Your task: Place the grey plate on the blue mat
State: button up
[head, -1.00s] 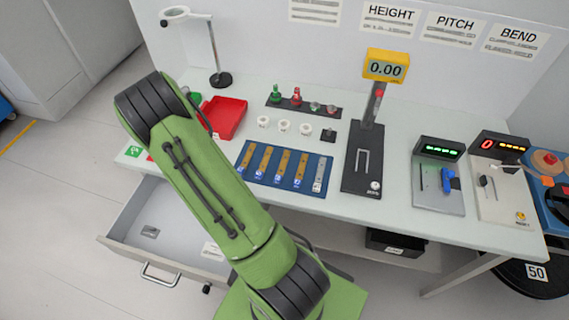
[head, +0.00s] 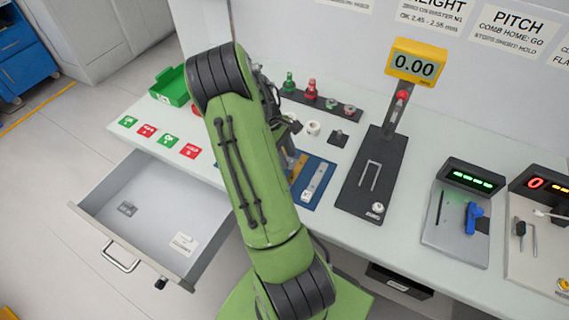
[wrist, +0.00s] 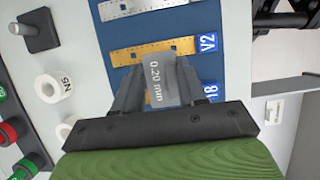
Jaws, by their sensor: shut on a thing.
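My gripper (wrist: 157,78) is shut on a small grey plate (wrist: 158,84) marked "0.20 mm" in the wrist view. The blue mat (wrist: 203,22) lies behind the plate in that view, with a silver strip and a brass strip across it. Blue tags, one reading "V2", sit at the strips' ends. The plate overlaps the lower edge of the brass strip in view; I cannot tell whether it touches anything. In the head view my arm hides the gripper, the plate and much of the blue mat (head: 328,176).
White rings, one marked "N5" (wrist: 53,87), and a dark block with a post (wrist: 36,32) stand beside the mat. The height gauge (head: 368,175) is to its right. An open drawer (head: 150,225) holds a small grey piece and a white label. Green and red tags line the table's left.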

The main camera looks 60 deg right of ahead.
notch_tip(320, 180, down, 3)
jog(key=shift+a+f+b, duration=0.1)
jog(key=shift+f+b, duration=0.05)
jog(key=shift+b, duration=0.2)
jog(key=shift+f, duration=0.15)
jog(key=shift+c, duration=0.4)
jog(key=o, duration=1.1)
jog(key=p+v, duration=0.3)
jog(key=v, duration=0.9)
jog(key=shift+r, duration=0.25)
